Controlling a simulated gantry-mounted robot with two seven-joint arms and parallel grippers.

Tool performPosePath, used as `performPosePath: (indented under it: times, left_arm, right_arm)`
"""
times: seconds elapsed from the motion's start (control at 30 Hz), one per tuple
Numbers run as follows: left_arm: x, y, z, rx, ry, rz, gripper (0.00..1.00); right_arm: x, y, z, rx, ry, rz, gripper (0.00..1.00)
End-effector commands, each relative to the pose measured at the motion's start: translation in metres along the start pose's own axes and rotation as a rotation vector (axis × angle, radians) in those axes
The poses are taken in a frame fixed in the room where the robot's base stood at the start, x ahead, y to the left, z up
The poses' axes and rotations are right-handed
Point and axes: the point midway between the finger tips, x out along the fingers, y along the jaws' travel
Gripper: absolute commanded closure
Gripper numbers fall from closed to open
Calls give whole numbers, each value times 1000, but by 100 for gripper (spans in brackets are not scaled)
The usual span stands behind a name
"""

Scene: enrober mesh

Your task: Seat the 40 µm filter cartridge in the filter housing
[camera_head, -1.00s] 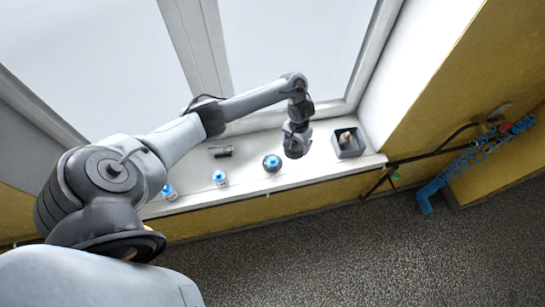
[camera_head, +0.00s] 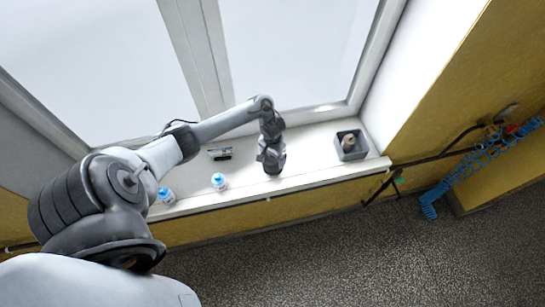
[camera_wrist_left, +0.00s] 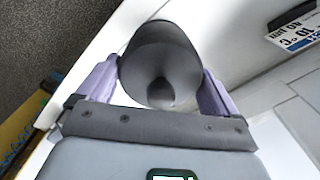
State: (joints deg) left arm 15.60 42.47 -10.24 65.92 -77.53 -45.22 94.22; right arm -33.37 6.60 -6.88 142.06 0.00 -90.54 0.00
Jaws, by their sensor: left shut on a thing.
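My left gripper (camera_head: 271,165) is over the light sill in the head view. In the left wrist view its purple fingers (camera_wrist_left: 159,90) are shut on a dark grey round body (camera_wrist_left: 160,45), with a small rounded knob toward me. I cannot tell from its look whether this is the cartridge or the housing. Two small white pieces with blue tops, one in the middle (camera_head: 219,181) and one further left (camera_head: 166,195), stand on the sill left of the gripper. No size marking is legible on them. A third blue-topped piece is hidden by the gripper. My right gripper is not in view.
A grey open box (camera_head: 351,155) holding a beige piece (camera_head: 348,142) stands on the sill at right. A small dark object (camera_head: 220,154) lies near the window frame. A printed label (camera_wrist_left: 292,28) shows in the wrist view. The sill between gripper and box is clear.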

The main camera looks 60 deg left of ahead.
Motion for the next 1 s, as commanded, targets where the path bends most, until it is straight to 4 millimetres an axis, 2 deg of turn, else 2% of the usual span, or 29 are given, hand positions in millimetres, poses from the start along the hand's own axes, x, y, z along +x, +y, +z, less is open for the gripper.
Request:
performPosePath:
  times: [0.87, 0.9, 0.93, 1.0]
  left_arm:
    - [16, 0, -1, 0, 1, 0, 36]
    - [16, 0, 0, 0, 1, 0, 3]
    - [16, 0, 0, 0, 1, 0, 0]
    - [16, 0, 0, 0, 1, 0, 0]
  right_arm:
    - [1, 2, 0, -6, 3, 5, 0]
    - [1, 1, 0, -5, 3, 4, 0]
    - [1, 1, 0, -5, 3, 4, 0]
    - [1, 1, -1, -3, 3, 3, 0]
